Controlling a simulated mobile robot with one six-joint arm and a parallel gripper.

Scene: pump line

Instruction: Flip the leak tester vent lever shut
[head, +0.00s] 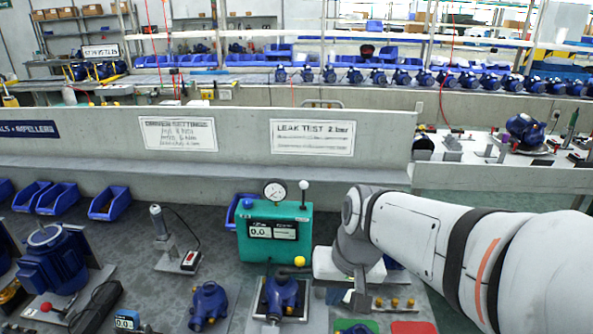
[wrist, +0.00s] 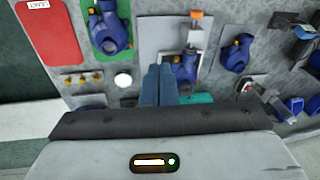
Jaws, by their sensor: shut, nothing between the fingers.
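The leak tester (head: 274,236) is a teal box with a round gauge on top and a display on its front. A lever with a white ball knob (head: 304,186) stands upright at its right top corner; I take this as the vent lever. A yellow ball (head: 300,261) shows low at its front right. My gripper (wrist: 160,68) is shut and empty in the wrist view. Part of the teal tester (wrist: 198,98) shows beside its fingers. In the head view, my arm's end is right of the tester, below and apart from the white knob; the fingertips are hard to make out there.
A blue pump (head: 281,296) sits in a fixture before the tester; it also shows near my fingers in the wrist view (wrist: 186,71). Another blue pump (head: 208,305) stands left. Brass fittings (head: 394,302) and a red mat (head: 414,327) lie right. A low wall (head: 240,155) runs behind.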

